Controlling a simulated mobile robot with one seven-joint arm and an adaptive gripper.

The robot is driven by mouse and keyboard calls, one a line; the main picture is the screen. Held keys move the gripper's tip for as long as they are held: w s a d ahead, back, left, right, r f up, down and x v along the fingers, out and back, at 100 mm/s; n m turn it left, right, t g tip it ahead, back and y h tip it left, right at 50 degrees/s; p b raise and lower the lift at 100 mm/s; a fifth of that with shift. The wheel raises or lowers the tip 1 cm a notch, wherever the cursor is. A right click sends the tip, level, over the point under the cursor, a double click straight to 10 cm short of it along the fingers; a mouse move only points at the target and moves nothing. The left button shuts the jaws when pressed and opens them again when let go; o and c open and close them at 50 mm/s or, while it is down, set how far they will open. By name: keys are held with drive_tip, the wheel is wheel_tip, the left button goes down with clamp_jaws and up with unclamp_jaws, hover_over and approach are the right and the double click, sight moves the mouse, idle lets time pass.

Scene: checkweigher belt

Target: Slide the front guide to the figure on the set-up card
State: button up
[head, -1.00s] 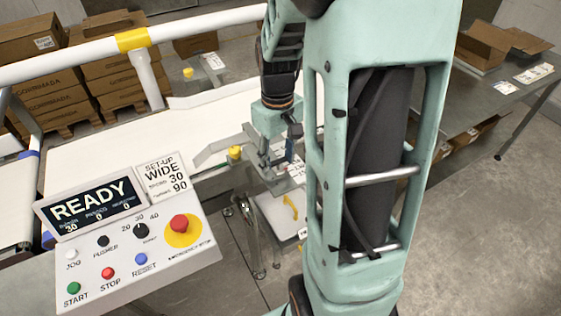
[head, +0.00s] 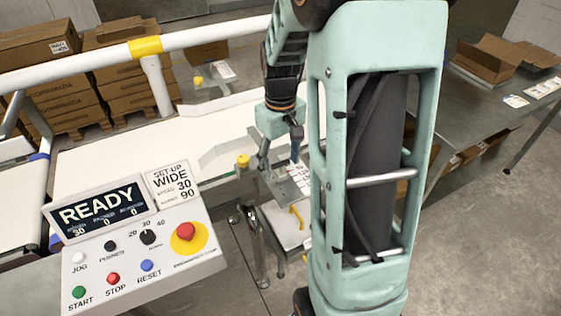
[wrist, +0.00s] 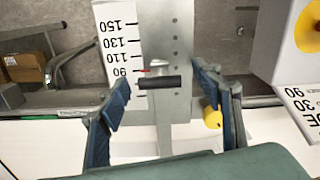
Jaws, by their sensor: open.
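My gripper (wrist: 162,90) is open, with one blue-padded finger on each side of the guide's black crossbar handle (wrist: 160,82); gaps show at both ends. The handle sits on a grey slotted plate beside a white scale (wrist: 119,45) marked 150 to 90. A red pointer lies at about the 90 mark. The pale front guide (head: 222,148) runs along the belt's near side; my gripper (head: 280,155) is beside it in the head view and hides the handle. The set-up card (head: 172,180) reads WIDE, 30 and 90; it partly shows in the wrist view (wrist: 303,108).
The control panel (head: 140,250) with its READY display (head: 100,205) stands at the front left. A yellow knob (head: 242,161) is close to my gripper. A steel table (head: 495,110) with cartons is at right.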

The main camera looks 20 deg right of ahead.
wheel_tip(320, 180, up, 12)
idle(0.4)
idle(0.3)
